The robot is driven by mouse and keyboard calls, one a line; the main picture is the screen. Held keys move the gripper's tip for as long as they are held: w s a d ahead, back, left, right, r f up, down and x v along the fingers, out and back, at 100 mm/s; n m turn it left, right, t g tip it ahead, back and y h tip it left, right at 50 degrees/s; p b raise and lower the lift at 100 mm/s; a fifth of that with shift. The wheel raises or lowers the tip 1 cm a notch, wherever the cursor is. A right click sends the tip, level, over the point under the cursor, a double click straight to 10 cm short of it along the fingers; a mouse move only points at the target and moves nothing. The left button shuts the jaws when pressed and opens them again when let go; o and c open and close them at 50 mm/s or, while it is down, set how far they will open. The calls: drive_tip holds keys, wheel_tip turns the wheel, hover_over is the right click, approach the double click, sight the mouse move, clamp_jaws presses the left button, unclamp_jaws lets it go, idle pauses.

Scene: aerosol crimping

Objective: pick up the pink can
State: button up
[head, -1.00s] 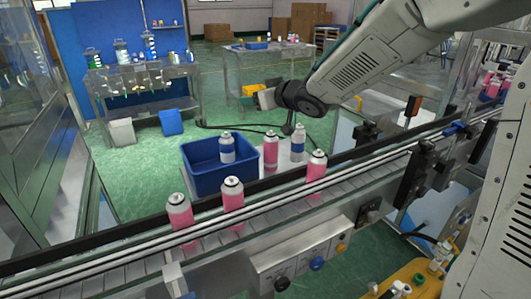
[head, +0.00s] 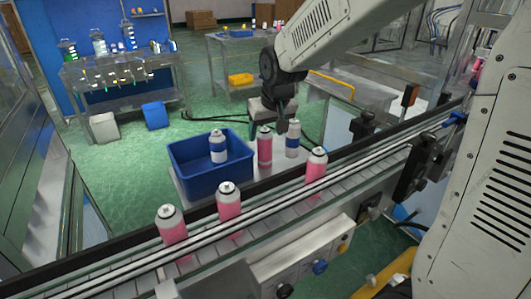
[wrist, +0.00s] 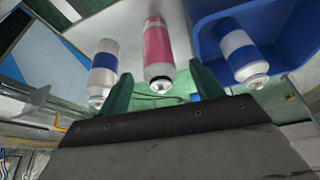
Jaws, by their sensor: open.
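A pink can (head: 264,148) with a white top stands on the pale table beside the blue bin. In the wrist view this pink can (wrist: 158,50) lies ahead of the gap between my two green fingers, near the middle. My gripper (wrist: 163,88) is open and empty. In the head view my gripper (head: 281,120) is above and just behind the can, partly hidden by my wrist; I cannot tell its exact distance. More pink cans stand on the conveyor: one at left (head: 172,226), one in the middle (head: 229,200) and one at right (head: 316,168).
A blue-and-white can (head: 293,139) stands close to the right of the pink can; it shows at left in the wrist view (wrist: 103,68). The blue bin (head: 192,179) holds another blue-and-white can (head: 218,146). The conveyor (head: 110,268) runs in front of the table.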

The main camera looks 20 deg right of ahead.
sight(265, 147)
drive_tip(key=x, duration=0.4)
drive_tip(key=shift+w+f, duration=0.3)
drive_tip(key=shift+d, duration=0.1)
drive_tip(key=c, duration=1.1)
drive_tip(key=shift+r, duration=0.2)
